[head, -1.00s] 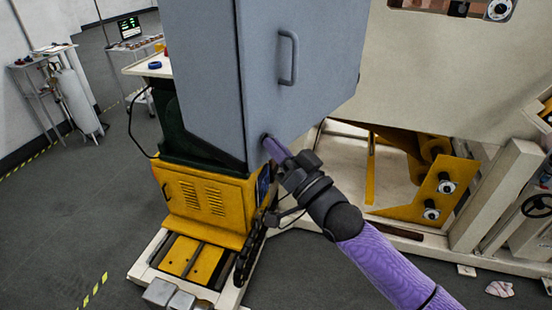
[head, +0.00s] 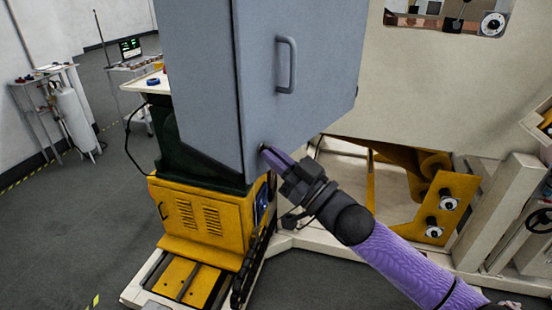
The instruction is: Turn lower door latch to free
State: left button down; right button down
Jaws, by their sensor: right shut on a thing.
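The grey-blue cabinet door (head: 262,110) fills the upper middle of the head view, with a vertical bar handle (head: 286,64) on its face. My left gripper is not in view.
A yellow machine base (head: 200,217) with vents stands below the cabinet. A cream machine frame with a yellow bracket (head: 437,205) is at the right. A gas cylinder (head: 75,120) and a small cart (head: 40,100) stand far left. The grey floor at left is clear.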

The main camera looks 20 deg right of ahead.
jog(key=shift+r, duration=0.2)
jog(key=c, duration=0.8)
grip_release()
jog(key=shift+o, duration=0.2)
jog(key=shift+w+f, duration=0.1)
jog(key=shift+f, duration=0.05)
jog(key=b+v, duration=0.2)
jog(key=v, duration=0.8)
